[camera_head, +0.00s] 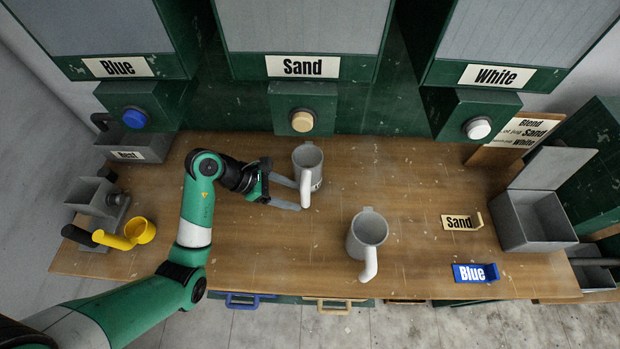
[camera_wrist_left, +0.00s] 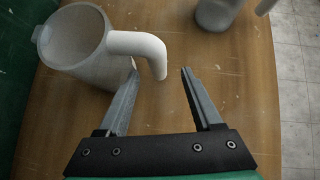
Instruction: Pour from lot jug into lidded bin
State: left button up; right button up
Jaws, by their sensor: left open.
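A grey jug (camera_head: 308,158) with a white handle stands upright on the table, below the Sand dispenser. A second grey jug (camera_head: 367,232) stands nearer the front edge. No readable label shows which is the lot jug. My left gripper (camera_head: 297,195) is open and empty at the first jug's handle. In the left wrist view, that jug (camera_wrist_left: 75,45) is at upper left, and its handle tip lies just ahead of and between the open fingers (camera_wrist_left: 159,72). The grey bin (camera_head: 537,222) at right has its lid (camera_head: 553,167) raised. My right gripper is not in view.
Blue (camera_head: 134,118), Sand (camera_head: 302,121) and White (camera_head: 478,128) dispenser buttons line the back. A Sand tag (camera_head: 461,222) and a Blue tag (camera_head: 475,273) lie left of the bin. A yellow scoop (camera_head: 140,231) is at left. The table between the second jug and the tags is clear.

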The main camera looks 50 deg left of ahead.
aim_at(313, 207)
pick_arm(q)
jog(key=x, duration=0.3)
jog(key=shift+w+d+f+b, duration=0.2)
jog(key=shift+b, duration=0.2)
jog(key=b+x, duration=0.2)
jog(key=x, duration=0.3)
jog(key=shift+w+a+f+b, duration=0.1)
jog(key=shift+f+b, duration=0.05)
jog(key=shift+b, duration=0.25)
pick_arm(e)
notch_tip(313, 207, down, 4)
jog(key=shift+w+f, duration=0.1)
pick_arm(q)
grip_shut()
